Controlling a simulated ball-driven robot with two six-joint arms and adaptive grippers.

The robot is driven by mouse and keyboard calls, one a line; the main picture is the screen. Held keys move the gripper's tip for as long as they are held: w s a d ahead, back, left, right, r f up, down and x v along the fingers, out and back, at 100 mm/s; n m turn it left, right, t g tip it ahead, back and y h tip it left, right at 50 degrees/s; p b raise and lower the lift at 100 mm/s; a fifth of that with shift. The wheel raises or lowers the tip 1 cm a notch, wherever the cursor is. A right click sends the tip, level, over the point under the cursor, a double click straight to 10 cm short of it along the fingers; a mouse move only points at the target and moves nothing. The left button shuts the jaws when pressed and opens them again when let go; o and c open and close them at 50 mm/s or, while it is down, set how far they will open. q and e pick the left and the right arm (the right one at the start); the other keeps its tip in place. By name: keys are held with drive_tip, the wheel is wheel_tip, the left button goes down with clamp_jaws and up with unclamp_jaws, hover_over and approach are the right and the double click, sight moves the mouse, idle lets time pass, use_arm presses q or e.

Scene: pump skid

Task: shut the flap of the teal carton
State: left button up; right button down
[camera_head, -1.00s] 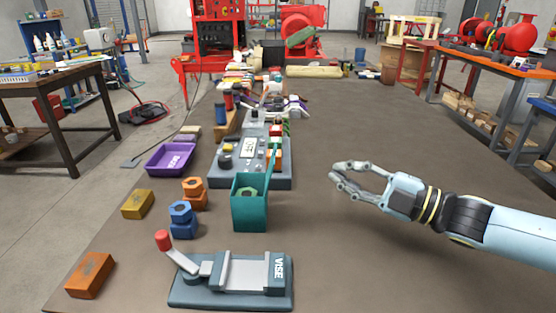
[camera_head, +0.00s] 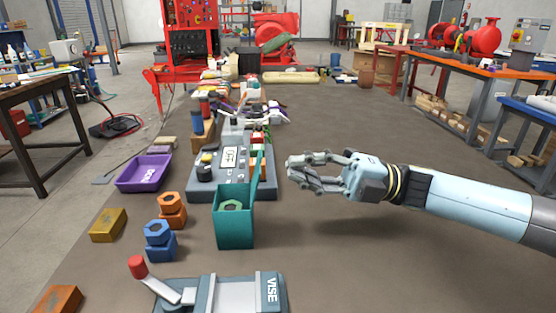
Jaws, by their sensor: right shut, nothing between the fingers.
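The teal carton (camera_head: 235,231) stands upright on the brown table, open at the top. A nut-shaped thing shows inside it. Its flap (camera_head: 256,172) stands up at the carton's right side, seen nearly edge-on. My right gripper (camera_head: 290,170) is to the right of the flap and apart from it, at about the flap's height. Its fingers are shut and empty, pointing left. My left gripper is not in view.
A grey vise (camera_head: 225,295) lies in front of the carton. Blue (camera_head: 160,246) and orange (camera_head: 172,217) blocks with nuts stand to its left, with a purple tray (camera_head: 145,173) beyond. A grey control panel (camera_head: 205,183) is behind the carton. The table's right side is clear.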

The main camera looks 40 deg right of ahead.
sight(261, 159)
drive_tip(key=shift+x, duration=2.05)
drive_tip(key=shift+p, duration=0.3)
